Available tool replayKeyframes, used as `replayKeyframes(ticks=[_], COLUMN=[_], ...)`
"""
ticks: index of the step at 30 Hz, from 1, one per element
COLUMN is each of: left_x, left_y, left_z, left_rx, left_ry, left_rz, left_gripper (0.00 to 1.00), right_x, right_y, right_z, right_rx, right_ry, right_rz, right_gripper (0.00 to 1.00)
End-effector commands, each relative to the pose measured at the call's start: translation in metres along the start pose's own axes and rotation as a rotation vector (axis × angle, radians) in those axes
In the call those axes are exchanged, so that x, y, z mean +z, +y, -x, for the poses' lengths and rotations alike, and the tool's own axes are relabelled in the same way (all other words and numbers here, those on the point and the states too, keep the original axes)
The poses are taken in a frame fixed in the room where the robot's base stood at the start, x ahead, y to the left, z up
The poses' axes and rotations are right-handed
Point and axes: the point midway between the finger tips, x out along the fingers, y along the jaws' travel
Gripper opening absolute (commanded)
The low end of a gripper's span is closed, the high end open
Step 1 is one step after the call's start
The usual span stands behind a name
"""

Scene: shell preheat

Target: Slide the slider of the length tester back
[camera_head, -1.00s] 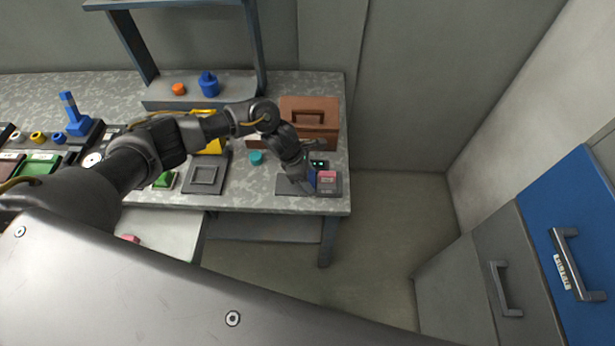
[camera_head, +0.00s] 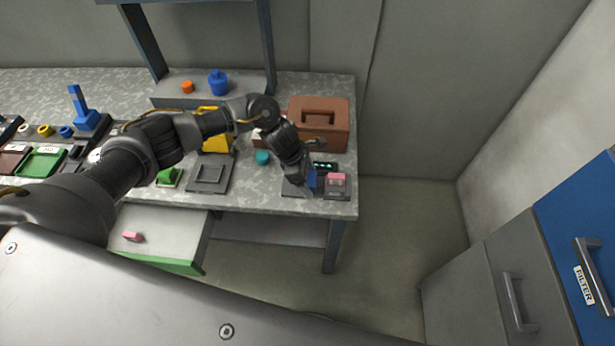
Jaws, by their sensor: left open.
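The length tester (camera_head: 300,190) is a dark grey flat base at the right front of the bench, with a small display showing green lights (camera_head: 323,166). A pink block (camera_head: 336,177) sits at its right end on a grey part. A blue piece, seemingly the slider (camera_head: 311,181), stands left of the pink block with a gap between them. My left gripper (camera_head: 303,184) reaches down over the tester, at the left of the blue piece. Its jaws are open, but its fingertips are partly hidden and contact cannot be told. My right gripper is not in view.
A brown case (camera_head: 318,123) stands just behind the tester. A teal knob (camera_head: 262,157), a grey square tray (camera_head: 209,176) and a green piece (camera_head: 168,177) are to the left. An open drawer (camera_head: 175,232) holds a pink piece. The floor right of the bench is clear.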

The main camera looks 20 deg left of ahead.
Motion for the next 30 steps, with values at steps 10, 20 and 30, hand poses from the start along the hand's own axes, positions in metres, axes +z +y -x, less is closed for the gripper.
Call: replayKeyframes(ticks=[10,20,30], left_x=[-0.002,-0.001,-0.001], left_y=[0.001,0.0,0.0], left_z=[0.054,0.102,0.108], left_rx=[0.005,0.003,0.001], left_ry=[-0.001,-0.001,0.001], left_rz=[-0.003,0.0,0.002], left_gripper=[0.76,0.76,0.76], right_x=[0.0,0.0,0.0], right_y=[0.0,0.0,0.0], right_z=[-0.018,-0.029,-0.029], right_rx=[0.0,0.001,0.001], right_ry=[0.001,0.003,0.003], right_rz=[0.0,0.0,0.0], right_gripper=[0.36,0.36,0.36])
